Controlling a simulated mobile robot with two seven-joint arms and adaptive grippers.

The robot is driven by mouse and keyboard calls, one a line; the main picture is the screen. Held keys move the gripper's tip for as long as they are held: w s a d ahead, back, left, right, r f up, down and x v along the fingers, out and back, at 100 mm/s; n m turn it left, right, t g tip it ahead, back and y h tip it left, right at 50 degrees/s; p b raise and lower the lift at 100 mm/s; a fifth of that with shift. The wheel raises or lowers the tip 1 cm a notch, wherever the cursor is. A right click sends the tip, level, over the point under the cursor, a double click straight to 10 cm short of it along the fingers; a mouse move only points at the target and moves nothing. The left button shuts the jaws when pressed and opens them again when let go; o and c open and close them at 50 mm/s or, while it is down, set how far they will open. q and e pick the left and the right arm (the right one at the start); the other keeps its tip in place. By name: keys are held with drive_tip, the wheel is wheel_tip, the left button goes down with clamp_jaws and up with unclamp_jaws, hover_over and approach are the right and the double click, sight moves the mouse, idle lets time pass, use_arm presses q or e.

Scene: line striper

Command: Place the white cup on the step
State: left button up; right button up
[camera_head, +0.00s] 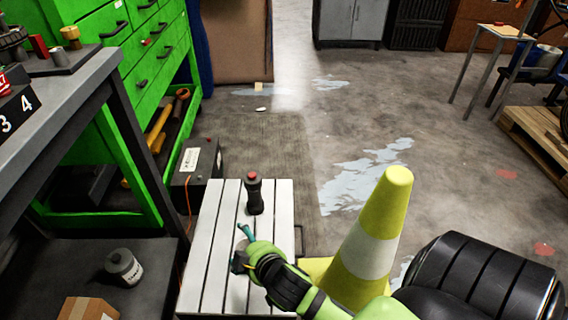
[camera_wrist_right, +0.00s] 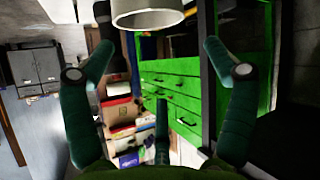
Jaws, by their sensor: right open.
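The white cup (camera_wrist_right: 147,14) shows at the top edge of the right wrist view, partly cut off, with its round rim facing down in the picture. It lies between the lines of the two spread fingers, with a gap on each side. My right gripper (camera_head: 243,246) is open and empty, over the front part of the white slatted step (camera_head: 210,235). I cannot make out the cup in the head view; the hand may hide it. My left gripper is not in view.
A dark bottle with a red cap (camera_head: 254,193) stands on the step behind my right gripper. A yellow and white cone (camera_head: 372,245) stands right of the step. A grey can (camera_head: 124,267) and a cardboard box (camera_head: 88,308) are at the left, near the workbench (camera_head: 60,110).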

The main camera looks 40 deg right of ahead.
drive_tip(key=s+f+g, duration=0.1)
drive_tip(key=s+f, duration=0.1)
drive_tip(key=s, duration=0.1)
drive_tip(key=s+f+m+g, duration=0.1)
drive_tip(key=s+f+g, duration=0.1)
drive_tip(key=s, duration=0.1)
drive_tip(key=s+f+g, duration=0.2)
drive_tip(key=s+f, duration=0.1)
drive_tip(key=shift+s+a+y, duration=0.2)
drive_tip(key=shift+s+y, duration=0.1)
drive_tip(key=s+a+f+g+y, duration=0.1)
drive_tip(key=s+f+g, duration=0.1)
drive_tip(key=s, duration=0.4)
drive_tip(key=shift+s+a+f+m+g, duration=0.2)
drive_tip(key=shift+m+g, duration=0.1)
drive_tip(key=shift+g, duration=0.2)
